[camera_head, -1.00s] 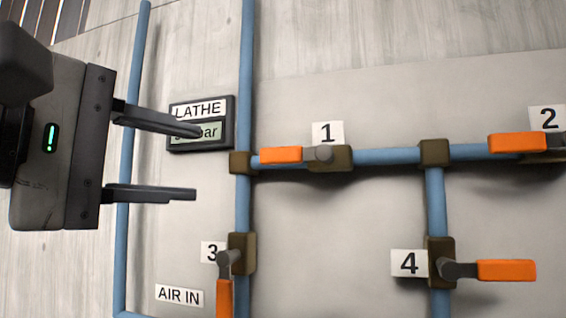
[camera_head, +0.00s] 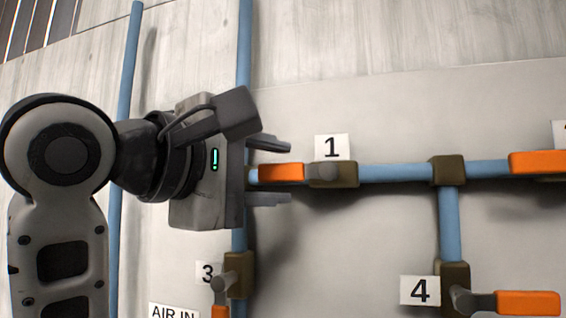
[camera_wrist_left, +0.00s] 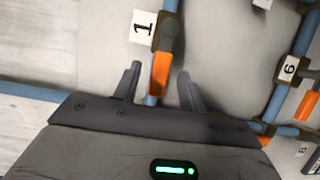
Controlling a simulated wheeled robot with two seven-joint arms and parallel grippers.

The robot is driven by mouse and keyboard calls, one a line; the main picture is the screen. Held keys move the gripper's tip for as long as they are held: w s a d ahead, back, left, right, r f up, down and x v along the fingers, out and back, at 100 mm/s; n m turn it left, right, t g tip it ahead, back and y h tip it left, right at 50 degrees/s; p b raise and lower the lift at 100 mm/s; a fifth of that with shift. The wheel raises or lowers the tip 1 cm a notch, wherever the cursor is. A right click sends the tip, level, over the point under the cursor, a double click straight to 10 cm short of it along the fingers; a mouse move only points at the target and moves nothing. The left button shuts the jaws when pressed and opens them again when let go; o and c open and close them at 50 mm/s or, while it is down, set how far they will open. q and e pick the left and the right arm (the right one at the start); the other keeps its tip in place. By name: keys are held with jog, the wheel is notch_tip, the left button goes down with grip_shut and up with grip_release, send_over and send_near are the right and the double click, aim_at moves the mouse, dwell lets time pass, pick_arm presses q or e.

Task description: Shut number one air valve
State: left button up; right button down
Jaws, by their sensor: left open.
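Valve 1 has an orange lever (camera_head: 280,172) pointing left, in line with the horizontal blue pipe, and a dark brown body (camera_head: 341,175). Its label (camera_head: 332,148) is just above. My left gripper (camera_head: 288,172) is open, with one finger above the lever and one below it. In the left wrist view the lever (camera_wrist_left: 160,74) stands between the two open fingers (camera_wrist_left: 159,72), with gaps on both sides. I cannot tell whether the fingers reach deep enough to surround it fully. My right gripper is not in view.
Valve 4 (camera_head: 455,283) is at the lower right, its orange lever pointing right. Valve 3 (camera_head: 238,272) is below my gripper, its lever pointing down. Valve 2's lever (camera_head: 538,162) is cut off at the right edge. Blue pipes (camera_head: 395,173) run along the board.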

pick_arm(q)
jog(key=shift+x, duration=1.15)
grip_shut()
jog(key=shift+a, duration=0.1)
